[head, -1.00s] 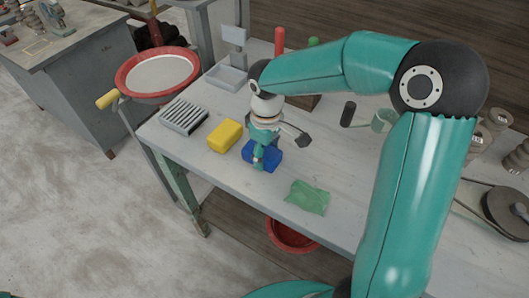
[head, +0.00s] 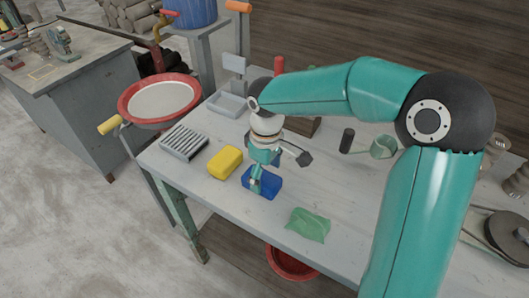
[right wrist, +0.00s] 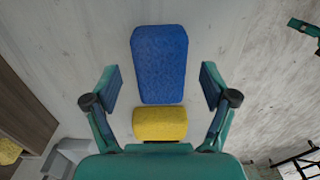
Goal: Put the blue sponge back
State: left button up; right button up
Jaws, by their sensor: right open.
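The blue sponge (head: 268,187) lies on the grey workbench top near its front edge, partly hidden by my right gripper (head: 257,180). In the right wrist view the blue sponge (right wrist: 160,62) shows whole, centred between the fingers of my right gripper (right wrist: 159,82). The fingers are open, with a gap on each side of the sponge. A yellow sponge (head: 225,162) lies just left of the blue one; it also shows in the right wrist view (right wrist: 160,124). My left gripper is not in view.
A slatted grey rack (head: 184,142) lies left of the yellow sponge. A shallow grey tray (head: 215,104) is behind it. A green cloth (head: 308,225) lies at the front edge. A dark cylinder (head: 347,140) and a green cup (head: 383,148) stand further right.

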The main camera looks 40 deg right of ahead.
aim_at(266, 178)
notch_tip(266, 178, up, 10)
jog(key=shift+f+p, duration=0.25)
jog(key=shift+p, duration=0.15)
